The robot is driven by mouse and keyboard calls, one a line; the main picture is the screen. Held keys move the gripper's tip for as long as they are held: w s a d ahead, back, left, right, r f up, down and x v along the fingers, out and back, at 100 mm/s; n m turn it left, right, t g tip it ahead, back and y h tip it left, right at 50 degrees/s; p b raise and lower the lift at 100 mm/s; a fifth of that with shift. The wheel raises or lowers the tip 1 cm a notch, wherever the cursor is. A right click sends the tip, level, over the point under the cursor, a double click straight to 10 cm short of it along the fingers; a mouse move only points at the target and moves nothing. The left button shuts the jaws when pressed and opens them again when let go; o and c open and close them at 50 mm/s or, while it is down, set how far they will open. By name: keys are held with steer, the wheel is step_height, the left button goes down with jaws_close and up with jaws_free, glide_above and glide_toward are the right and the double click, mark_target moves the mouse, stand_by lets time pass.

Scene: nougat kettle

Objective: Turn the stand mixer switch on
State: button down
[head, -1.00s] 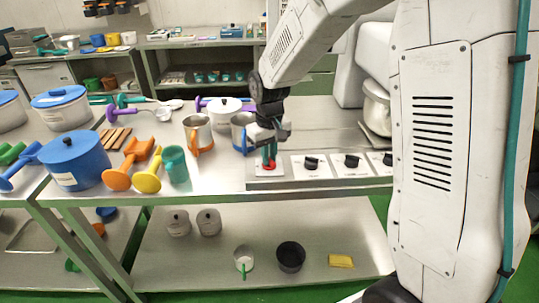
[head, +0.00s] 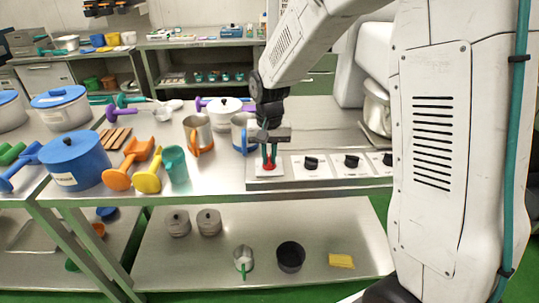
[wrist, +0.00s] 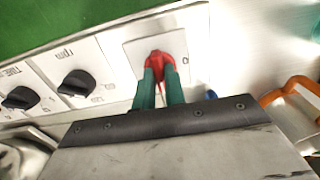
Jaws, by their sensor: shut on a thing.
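The red switch (head: 269,167) sits on a white plate at the left end of the control panel on the table's front edge. My gripper (head: 269,158) points down over it. In the wrist view the two green fingers of my gripper (wrist: 159,88) are shut on the red switch (wrist: 160,62), one on each side. The fingers hide part of the switch. The stand mixer (head: 376,108) stands behind the panel, largely hidden by my arm.
Black knobs (head: 311,163) sit on the panel to the right of the switch. A metal mug with an orange handle (head: 198,136) and a blue-handled mug (head: 240,133) stand close by on the left.

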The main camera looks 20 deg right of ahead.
mark_target(269, 158)
stand_by(0.3)
steer(key=c, duration=1.5)
jaws_free()
steer(key=shift+o, duration=0.2)
step_height(269, 158, up, 8)
steer(key=shift+f, duration=0.1)
steer(key=s+d+r+n, duration=0.1)
steer(key=s+r, duration=0.1)
steer(key=s, duration=0.8)
steer(key=s+d+r+n+t, duration=0.1)
steer(key=s+r, duration=0.2)
steer(key=s, duration=0.7)
steer(key=s+d+r+n, duration=0.1)
steer(key=s+r, duration=0.2)
steer(key=s, duration=0.7)
steer(key=shift+d+n, duration=0.15)
steer(key=shift+n, duration=0.25)
